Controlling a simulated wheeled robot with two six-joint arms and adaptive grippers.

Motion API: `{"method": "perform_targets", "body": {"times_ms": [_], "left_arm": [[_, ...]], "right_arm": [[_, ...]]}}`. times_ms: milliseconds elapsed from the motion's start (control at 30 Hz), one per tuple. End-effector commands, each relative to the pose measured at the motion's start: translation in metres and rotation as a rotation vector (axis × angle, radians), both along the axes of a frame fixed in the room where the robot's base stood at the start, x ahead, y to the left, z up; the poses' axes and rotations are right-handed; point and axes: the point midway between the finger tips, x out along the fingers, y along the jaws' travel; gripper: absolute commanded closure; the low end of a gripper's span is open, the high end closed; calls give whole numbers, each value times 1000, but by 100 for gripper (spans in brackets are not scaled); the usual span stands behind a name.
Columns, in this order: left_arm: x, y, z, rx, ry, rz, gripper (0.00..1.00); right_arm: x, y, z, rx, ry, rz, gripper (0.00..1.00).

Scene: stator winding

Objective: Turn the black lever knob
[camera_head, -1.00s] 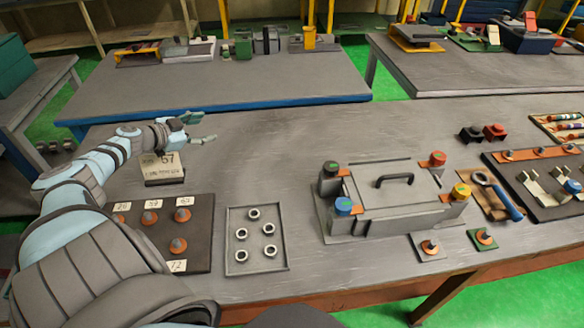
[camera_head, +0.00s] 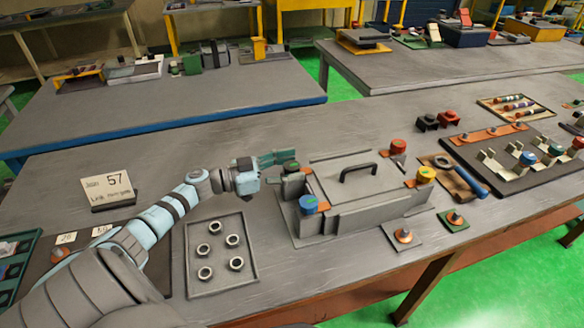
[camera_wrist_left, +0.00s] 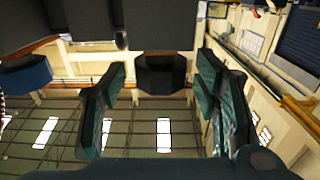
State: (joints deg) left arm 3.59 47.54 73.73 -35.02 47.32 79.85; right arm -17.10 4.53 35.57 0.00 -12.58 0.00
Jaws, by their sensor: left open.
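The black lever knob (camera_head: 291,168), with a green mark on top, sits at the back left corner of the grey fixture box (camera_head: 375,193). My left gripper (camera_head: 279,158) reaches it from the left, level with the knob. In the left wrist view the teal fingers (camera_wrist_left: 160,92) are open, one on each side of the black knob (camera_wrist_left: 162,73), with visible gaps. Whether the fingertips overlap the knob in depth is hard to tell. My right gripper is not in view.
A blue knob (camera_head: 308,204) stands in front of the black one; it also shows in the left wrist view (camera_wrist_left: 26,75). Red (camera_head: 398,147) and yellow (camera_head: 426,175) knobs are on the fixture's right. A tray of rings (camera_head: 250,271) lies left.

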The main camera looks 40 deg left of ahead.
Motion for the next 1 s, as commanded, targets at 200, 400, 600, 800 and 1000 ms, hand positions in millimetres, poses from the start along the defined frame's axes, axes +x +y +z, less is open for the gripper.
{"method": "perform_targets", "body": {"times_ms": [200, 400, 600, 800, 1000], "left_arm": [[6, -4, 0, 1, 2, 1, 44], [6, -4, 0, 1, 2, 1, 55], [6, -4, 0, 2, 1, 1, 87], [6, -4, 1, 1, 2, 7, 93], [5, -4, 4, 1, 4, 52, 93]], "right_arm": [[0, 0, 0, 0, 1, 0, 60], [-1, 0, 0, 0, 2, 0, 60], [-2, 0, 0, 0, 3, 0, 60], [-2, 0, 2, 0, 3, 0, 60], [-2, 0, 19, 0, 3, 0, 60]]}}
